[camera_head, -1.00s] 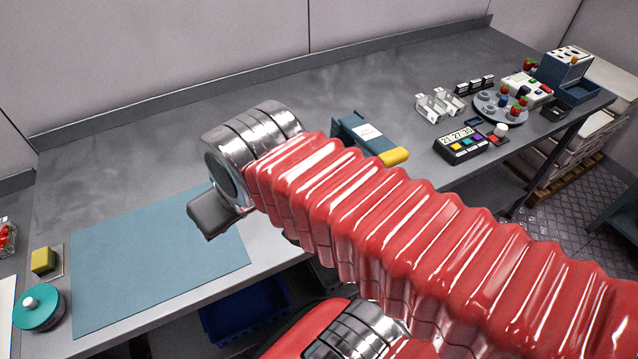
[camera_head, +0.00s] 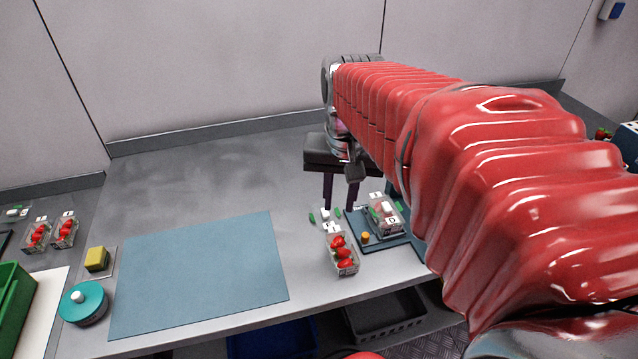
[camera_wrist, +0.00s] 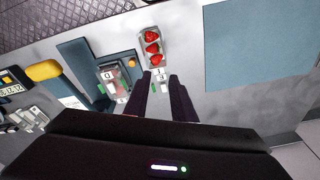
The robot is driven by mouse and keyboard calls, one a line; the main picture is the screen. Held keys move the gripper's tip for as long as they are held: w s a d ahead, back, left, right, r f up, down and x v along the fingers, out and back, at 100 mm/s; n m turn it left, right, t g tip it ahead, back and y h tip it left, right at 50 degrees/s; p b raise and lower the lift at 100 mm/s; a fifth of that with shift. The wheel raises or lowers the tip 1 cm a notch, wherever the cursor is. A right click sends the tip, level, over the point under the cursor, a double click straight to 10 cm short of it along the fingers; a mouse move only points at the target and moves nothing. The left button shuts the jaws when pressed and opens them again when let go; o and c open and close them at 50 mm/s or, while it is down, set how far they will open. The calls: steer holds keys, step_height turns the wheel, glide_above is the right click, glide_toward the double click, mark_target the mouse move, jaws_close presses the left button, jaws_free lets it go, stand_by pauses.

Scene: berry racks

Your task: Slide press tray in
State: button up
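The blue-grey press tray (camera_head: 402,244), with an orange knob (camera_head: 365,238) at its near left corner, is partly hidden by my arm in the head view. A clear punnet (camera_head: 391,228) stands on it. In the wrist view, the knob (camera_wrist: 132,62) and the punnet (camera_wrist: 117,82) show beside the blue-grey press (camera_wrist: 77,52) with its yellow handle (camera_wrist: 43,70). My arm hides the press in the head view. My gripper (camera_head: 340,207) points down with its two fingers apart and nothing between them. It is above the bench, left of the tray; the fingers also show in the wrist view (camera_wrist: 161,82).
A punnet of strawberries (camera_head: 341,257) stands left of the tray, close below my fingers in the picture. Small green and white pieces (camera_head: 325,215) lie near the fingertips. A flat blue mat (camera_head: 200,275) covers the bench further left. The bench behind it is clear.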

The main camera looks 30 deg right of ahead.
mark_target(366, 234)
steer(key=d+f+m+g, duration=0.1)
steer(key=d+m, duration=0.2)
steer(key=d, duration=0.5)
steer(key=shift+s+d+f+g+y, duration=0.15)
steer(key=shift+f+g+y, duration=0.15)
steer(key=shift+y, duration=0.1)
step_height(366, 234, down, 14)
steer(key=shift+r, duration=0.1)
steer(key=shift+c, duration=0.6)
jaws_close()
